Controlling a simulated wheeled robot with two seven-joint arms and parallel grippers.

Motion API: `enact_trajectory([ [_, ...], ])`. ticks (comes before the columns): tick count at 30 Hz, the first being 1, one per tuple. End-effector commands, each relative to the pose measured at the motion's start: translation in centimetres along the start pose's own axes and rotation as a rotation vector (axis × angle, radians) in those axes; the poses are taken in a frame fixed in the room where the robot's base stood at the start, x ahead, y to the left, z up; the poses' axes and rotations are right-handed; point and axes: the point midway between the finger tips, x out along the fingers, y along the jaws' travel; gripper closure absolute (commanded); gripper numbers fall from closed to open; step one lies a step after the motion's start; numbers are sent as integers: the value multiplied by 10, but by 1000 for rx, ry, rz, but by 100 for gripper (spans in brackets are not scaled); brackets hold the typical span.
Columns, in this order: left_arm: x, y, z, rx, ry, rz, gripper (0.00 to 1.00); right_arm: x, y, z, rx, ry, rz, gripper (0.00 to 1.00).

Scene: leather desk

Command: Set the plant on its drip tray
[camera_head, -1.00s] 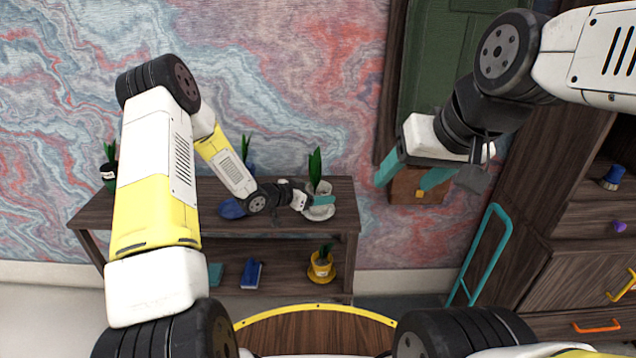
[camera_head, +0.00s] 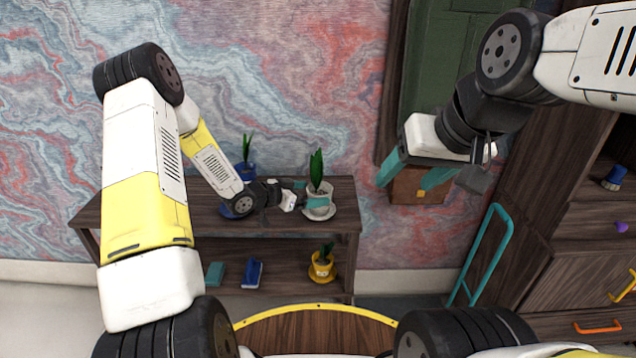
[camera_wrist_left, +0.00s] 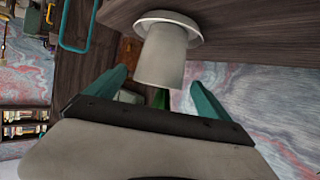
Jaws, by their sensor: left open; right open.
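A white pot with a tall green plant (camera_head: 317,170) stands upright on a white saucer-like drip tray (camera_head: 320,214) at the right end of the shelf top. In the left wrist view the pot (camera_wrist_left: 162,58) is seen upside down, its base resting on the drip tray (camera_wrist_left: 193,30). My left gripper (camera_head: 308,194) is open beside the pot's left side; in the wrist view its teal fingers (camera_wrist_left: 156,92) stand apart near the pot's rim, with gaps at both sides. My right gripper (camera_head: 412,173) is open and empty, in the air to the right.
A blue potted plant (camera_head: 247,168) stands behind my left forearm. The lower shelf holds a yellow potted plant (camera_head: 322,265), a teal book (camera_head: 214,272) and a blue book (camera_head: 253,273). A brown box (camera_head: 405,188) is behind my right gripper. Drawers (camera_head: 570,262) stand at the right.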

Motion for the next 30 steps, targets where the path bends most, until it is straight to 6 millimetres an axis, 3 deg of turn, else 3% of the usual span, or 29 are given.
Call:
enact_trajectory([
  [3, -28, -1, 0, -1, 0, -4, 8, 0, 0, 0, 0, 0, 0, 37],
  [9, -64, -1, 0, 0, 1, -3, 8, 0, 0, 0, 0, 0, 0, 37],
  [17, -85, -8, -8, 17, -35, -38, 8, 0, 0, 0, 0, 0, 0, 37],
  [20, -99, -25, -26, 43, -113, -125, 8, 0, 0, 0, 0, 0, 0, 37],
  [23, -128, -43, -53, 56, -218, -257, 8, 0, 0, 0, 0, 0, 0, 37],
  [27, -184, -52, -92, 14, -346, -445, 8, 0, 0, 0, 0, 0, 0, 37],
  [30, -227, -41, -116, -50, -411, -552, 8, 0, 0, 0, 0, 0, 0, 37],
])
